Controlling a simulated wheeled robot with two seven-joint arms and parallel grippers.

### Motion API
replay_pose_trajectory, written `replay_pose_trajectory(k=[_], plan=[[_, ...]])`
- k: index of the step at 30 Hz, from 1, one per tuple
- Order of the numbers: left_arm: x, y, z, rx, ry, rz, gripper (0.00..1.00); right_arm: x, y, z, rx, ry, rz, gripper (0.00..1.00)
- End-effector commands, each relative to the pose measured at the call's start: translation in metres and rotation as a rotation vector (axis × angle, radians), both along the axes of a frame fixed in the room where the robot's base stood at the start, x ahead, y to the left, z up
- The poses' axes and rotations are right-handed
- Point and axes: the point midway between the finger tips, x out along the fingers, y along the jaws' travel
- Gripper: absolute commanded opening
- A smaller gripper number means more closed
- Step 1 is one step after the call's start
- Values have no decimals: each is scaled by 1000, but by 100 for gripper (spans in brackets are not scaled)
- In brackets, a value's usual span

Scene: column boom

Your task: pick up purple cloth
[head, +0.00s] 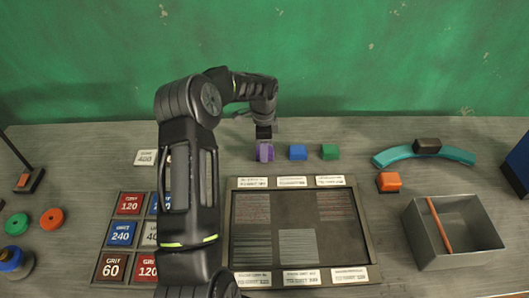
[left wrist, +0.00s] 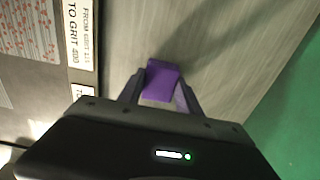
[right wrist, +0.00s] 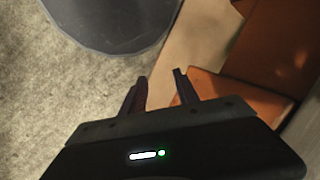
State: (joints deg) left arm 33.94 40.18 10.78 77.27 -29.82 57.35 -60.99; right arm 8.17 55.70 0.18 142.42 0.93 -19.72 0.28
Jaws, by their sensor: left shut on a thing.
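The purple cloth (head: 264,152) is a small block-like piece behind the framed sanding board, at the left end of a row with a blue and a green piece. My left gripper (head: 264,134) reaches down onto it from above. In the left wrist view the purple cloth (left wrist: 161,80) sits between the two fingers of my left gripper (left wrist: 160,92), which are shut on it. Whether it is clear of the table cannot be told. My right gripper (right wrist: 160,82) shows only in the right wrist view, with its fingers apart and nothing between them.
A blue piece (head: 298,152) and a green piece (head: 329,152) stand close to the right. The framed board (head: 374,255) lies in front. A grit-label tray (head: 104,246) is at left. A grey bin (head: 413,232), an orange block (head: 388,182) and a teal curved piece (head: 396,155) are at right.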

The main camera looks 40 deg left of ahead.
Motion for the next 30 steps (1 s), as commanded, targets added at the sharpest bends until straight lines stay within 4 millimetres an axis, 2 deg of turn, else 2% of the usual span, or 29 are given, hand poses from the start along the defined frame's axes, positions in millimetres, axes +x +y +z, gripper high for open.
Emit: replay_pose_trajectory(k=[5, 8, 11, 21, 25, 30], plan=[[0, 0, 4, 1, -1, 0, 0, 0, 0, 3, 0, 0, 0, 36], [0, 0, 15, 1, -1, 0, 0, 0, -1, 9, -2, 3, 0, 36], [0, 0, 32, 2, -1, 0, 0, -1, -2, 18, -3, 6, 0, 36], [0, 1, 88, 3, 0, 0, 0, -1, -2, 16, -5, 8, -1, 36], [0, 0, 99, 2, 1, -1, 0, -1, -2, 16, -5, 8, -1, 36], [0, 0, 100, 1, 2, -1, 0, -1, -2, 16, -4, 7, -1, 36]])
